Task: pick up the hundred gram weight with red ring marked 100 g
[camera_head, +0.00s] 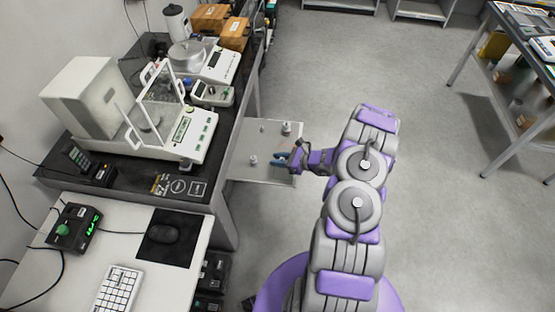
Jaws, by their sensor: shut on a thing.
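My gripper (279,159), with blue fingers, is over the right part of a low pale table (236,172). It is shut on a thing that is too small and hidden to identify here. A small metal weight (253,160) stands upright on the table to the left of the fingers, apart from them. A larger metal weight (287,127) and a tiny one (262,128) stand farther back. No red ring or 100 g marking can be made out on any of them.
A dark bench at left holds an analytical balance (182,132), a second scale (222,65) and wooden boxes (210,17). A white desk with a keyboard (118,289) is in front. A metal table (491,42) stands at far right. The floor between is clear.

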